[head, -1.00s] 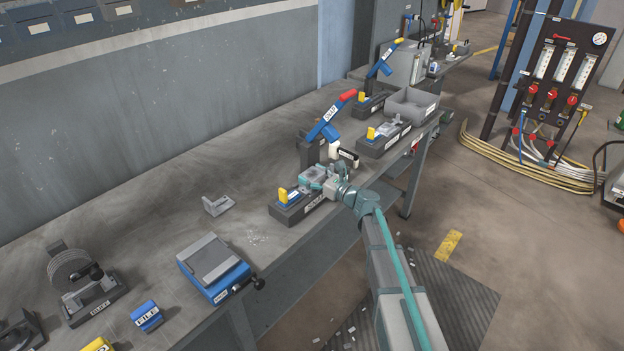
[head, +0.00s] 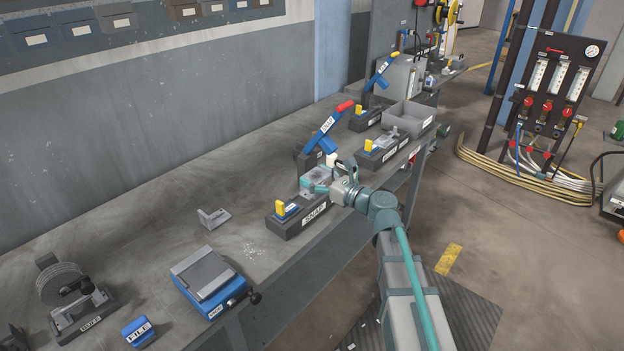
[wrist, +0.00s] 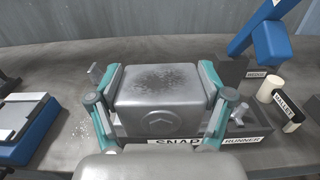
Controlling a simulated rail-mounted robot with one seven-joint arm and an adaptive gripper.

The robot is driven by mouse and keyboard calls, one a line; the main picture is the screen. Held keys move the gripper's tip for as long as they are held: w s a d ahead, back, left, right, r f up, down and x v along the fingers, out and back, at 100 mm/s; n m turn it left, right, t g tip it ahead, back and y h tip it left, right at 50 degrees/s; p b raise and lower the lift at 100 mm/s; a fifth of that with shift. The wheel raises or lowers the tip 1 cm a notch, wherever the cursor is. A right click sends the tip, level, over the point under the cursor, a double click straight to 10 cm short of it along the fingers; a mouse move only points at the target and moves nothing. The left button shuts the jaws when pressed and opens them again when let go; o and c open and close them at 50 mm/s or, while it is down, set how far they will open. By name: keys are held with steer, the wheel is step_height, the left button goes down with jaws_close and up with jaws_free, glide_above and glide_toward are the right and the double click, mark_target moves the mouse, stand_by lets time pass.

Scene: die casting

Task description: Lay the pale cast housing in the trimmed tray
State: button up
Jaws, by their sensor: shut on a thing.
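The pale cast housing (wrist: 162,95) is a silver-grey block with a dark speckled patch on top, close up in the wrist view. My gripper (wrist: 160,100) has its teal fingers pressed on both sides of it. In the head view my gripper (head: 318,187) is at the near fixture labelled SNAP (head: 300,222), and the housing (head: 316,175) shows partly behind the fingers. I cannot tell whether it is clear of the fixture. A grey open tray (head: 426,126) stands farther along the bench; its label is not readable, and I see no other open tray.
A blue lever with a red end (head: 328,126) rises just behind the fixture. A mallet (wrist: 284,108) stands to the right in the wrist view. Another fixture (head: 385,152) lies between my gripper and the tray. A grey bracket (head: 213,218) lies to the left.

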mark_target(319, 180)
steer(key=s, duration=0.1)
steer(key=s+r, duration=0.1)
steer(key=s+d, duration=0.1)
steer(key=shift+s+r, duration=0.3)
steer(key=shift+r, duration=0.05)
steer(key=shift+s+r, duration=0.1)
steer(key=shift+s, duration=0.2)
steer(key=s+d+f, duration=0.5)
steer(key=d+f, duration=0.2)
steer(key=d, duration=0.3)
steer(key=s+d+f, duration=0.6)
steer(key=d+f, duration=0.2)
steer(key=d, duration=0.3)
steer(key=shift+s+f, duration=0.15)
steer(key=shift+f, duration=0.15)
